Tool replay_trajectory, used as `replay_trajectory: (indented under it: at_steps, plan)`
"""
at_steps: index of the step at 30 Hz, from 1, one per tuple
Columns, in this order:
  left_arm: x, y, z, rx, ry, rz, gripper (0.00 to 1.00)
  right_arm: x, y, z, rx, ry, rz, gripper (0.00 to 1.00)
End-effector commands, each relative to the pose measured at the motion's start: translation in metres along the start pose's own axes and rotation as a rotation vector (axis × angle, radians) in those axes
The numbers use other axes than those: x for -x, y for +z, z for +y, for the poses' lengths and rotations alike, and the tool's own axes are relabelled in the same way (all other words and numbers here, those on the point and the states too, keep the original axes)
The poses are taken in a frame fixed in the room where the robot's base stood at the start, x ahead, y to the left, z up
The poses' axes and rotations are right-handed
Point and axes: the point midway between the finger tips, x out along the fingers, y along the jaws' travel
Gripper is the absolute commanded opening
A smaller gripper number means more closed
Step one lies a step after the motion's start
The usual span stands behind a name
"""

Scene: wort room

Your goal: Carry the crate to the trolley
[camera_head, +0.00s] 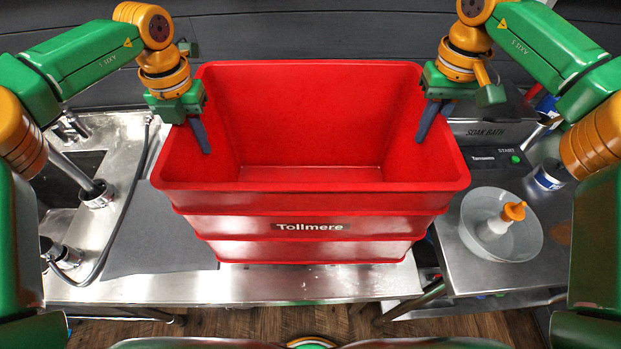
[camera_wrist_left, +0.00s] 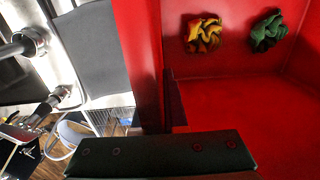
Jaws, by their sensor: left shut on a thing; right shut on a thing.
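The red crate (camera_head: 310,203), marked Tollmere, is upright in the middle of the head view, in front of me. My left gripper (camera_head: 200,130) is shut on its left wall, with a finger showing inside. My right gripper (camera_head: 427,120) is shut on its right wall in the same way. In the left wrist view, a crumpled yellow cloth (camera_wrist_left: 203,35) and a green cloth (camera_wrist_left: 268,32) lie inside the crate (camera_wrist_left: 235,100). I cannot tell whether the crate touches the bench below. I cannot make out the trolley.
A steel bench (camera_head: 150,289) lies below, with a grey mat (camera_head: 150,240) and a sink (camera_head: 75,180) at left. At right, a steel surface (camera_head: 480,275) holds a bowl (camera_head: 475,245) with an orange-topped bottle (camera_head: 498,222) in it. A soak bath (camera_head: 490,131) stands behind.

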Motion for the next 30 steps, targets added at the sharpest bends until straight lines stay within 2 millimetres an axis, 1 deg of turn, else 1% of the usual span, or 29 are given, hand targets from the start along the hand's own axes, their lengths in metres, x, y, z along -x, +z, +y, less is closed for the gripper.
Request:
replay_trajectory:
  at_steps: [24, 28, 30]
  plan:
    - [0.0004, 0.0001, 0.0009, 0.002, 0.001, -0.001, 0.00, 0.0008, -0.0004, 0.0007, -0.003, 0.000, 0.002, 0.00]
    - [0.0041, 0.0004, 0.0008, 0.003, 0.001, -0.002, 0.00, 0.0045, -0.0006, 0.0006, -0.003, -0.001, 0.004, 0.00]
    - [0.0095, 0.0004, 0.0008, 0.003, 0.001, -0.002, 0.00, 0.0099, -0.0006, 0.0006, -0.003, -0.001, 0.004, 0.00]
